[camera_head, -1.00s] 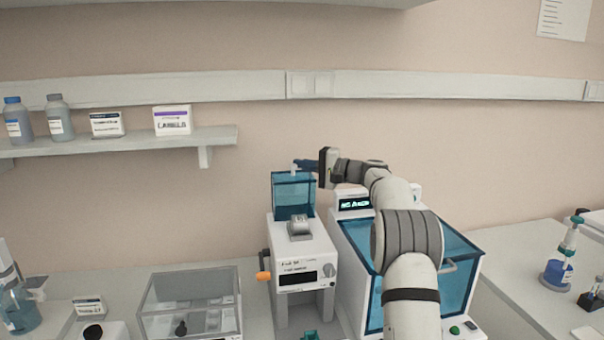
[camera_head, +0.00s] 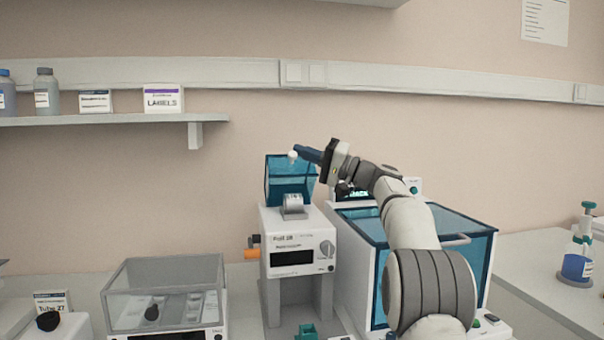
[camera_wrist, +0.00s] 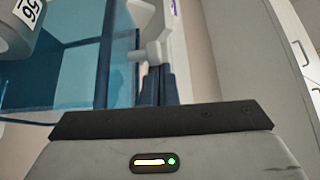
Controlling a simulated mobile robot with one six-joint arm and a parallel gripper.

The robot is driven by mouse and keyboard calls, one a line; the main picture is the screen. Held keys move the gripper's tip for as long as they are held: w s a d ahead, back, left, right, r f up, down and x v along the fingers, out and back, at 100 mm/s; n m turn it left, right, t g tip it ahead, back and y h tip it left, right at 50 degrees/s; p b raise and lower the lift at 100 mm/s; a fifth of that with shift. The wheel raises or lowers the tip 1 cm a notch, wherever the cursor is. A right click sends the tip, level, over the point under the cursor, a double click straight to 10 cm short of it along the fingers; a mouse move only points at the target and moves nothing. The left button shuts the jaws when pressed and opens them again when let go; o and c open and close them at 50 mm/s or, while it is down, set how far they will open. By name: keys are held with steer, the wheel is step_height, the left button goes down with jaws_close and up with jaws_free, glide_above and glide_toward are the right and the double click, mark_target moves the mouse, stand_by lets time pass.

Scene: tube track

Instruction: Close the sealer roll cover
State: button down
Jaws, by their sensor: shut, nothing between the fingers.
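The sealer (camera_head: 292,238) is a white machine with a dial and a dark display, standing on grey legs. Its blue transparent roll cover (camera_head: 290,180) stands raised behind the white roll (camera_head: 293,206). My gripper (camera_head: 298,152) is shut and empty at the top edge of the cover, near a small white knob; I cannot tell whether it touches. In the wrist view the cover (camera_wrist: 60,75) fills the left side, with the roll (camera_wrist: 25,25) at upper left. The dark fingers (camera_wrist: 158,85) are together beside a pale part.
A blue-lidded machine (camera_head: 445,220) stands right of the sealer, under my arm. A clear-lidded box (camera_head: 165,290) stands to the left. A shelf (camera_head: 100,121) with bottles and boxes hangs on the wall at left. A blue bottle (camera_head: 578,260) stands at far right.

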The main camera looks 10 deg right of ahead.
steer(key=s+f+n+b, duration=0.1)
steer(key=b, duration=0.2)
steer(key=s+f+n+y+b, duration=0.1)
steer(key=s+b, duration=0.1)
steer(key=b, duration=0.1)
steer(key=s+f+n+g+b, duration=0.1)
steer(key=s+b, duration=0.1)
steer(key=b, duration=0.1)
steer(key=shift+f+y, duration=0.15)
steer(key=shift+y, duration=0.25)
steer(key=s+d+p, duration=0.1)
steer(key=s+d, duration=0.4)
steer(key=d, duration=0.7)
steer(key=shift+s+f, duration=0.25)
steer(key=shift+s, duration=0.05)
steer(key=shift+a, duration=0.1)
